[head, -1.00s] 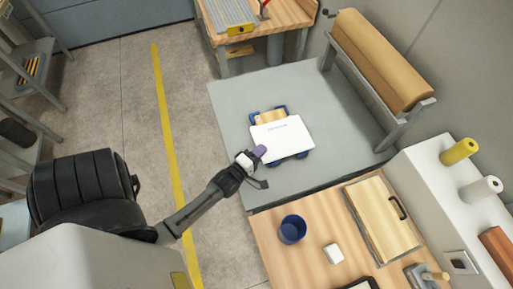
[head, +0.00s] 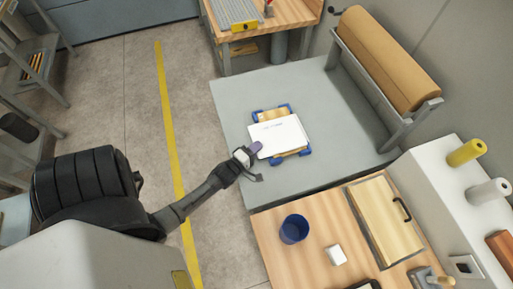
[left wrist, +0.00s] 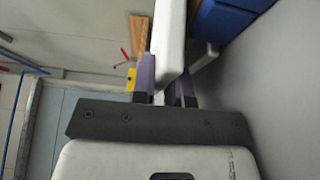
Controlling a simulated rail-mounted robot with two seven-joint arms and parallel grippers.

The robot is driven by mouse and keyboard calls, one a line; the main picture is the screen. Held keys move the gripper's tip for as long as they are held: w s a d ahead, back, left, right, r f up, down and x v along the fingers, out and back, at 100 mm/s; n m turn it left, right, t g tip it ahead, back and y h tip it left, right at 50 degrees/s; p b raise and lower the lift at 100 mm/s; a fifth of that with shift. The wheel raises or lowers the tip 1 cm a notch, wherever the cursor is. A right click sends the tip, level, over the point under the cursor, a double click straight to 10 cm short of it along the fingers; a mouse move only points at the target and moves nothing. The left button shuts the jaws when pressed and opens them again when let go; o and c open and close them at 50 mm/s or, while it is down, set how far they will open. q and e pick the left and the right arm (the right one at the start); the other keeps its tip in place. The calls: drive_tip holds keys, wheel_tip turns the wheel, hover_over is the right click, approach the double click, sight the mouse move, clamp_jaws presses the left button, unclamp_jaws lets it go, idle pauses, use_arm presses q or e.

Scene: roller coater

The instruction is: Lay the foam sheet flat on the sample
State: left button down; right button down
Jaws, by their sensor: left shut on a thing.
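The white foam sheet (head: 277,136) is in the head view, over the wooden sample (head: 271,114), which shows beyond its far and near edges. Blue corner pieces (head: 305,151) surround the sample on the grey table. My left gripper (head: 256,148) is shut on the sheet's left edge. In the left wrist view the purple fingers (left wrist: 165,88) pinch the sheet (left wrist: 169,45), seen edge-on, with a blue piece (left wrist: 228,20) at the upper right. I cannot tell whether the sheet touches the sample. My right gripper is not in view.
The grey table (head: 235,100) is clear around the sample. A tan roll (head: 388,58) stands on a frame at its right. The front wooden bench holds a blue cup (head: 294,229), a white block (head: 336,255) and a wooden board (head: 384,220).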

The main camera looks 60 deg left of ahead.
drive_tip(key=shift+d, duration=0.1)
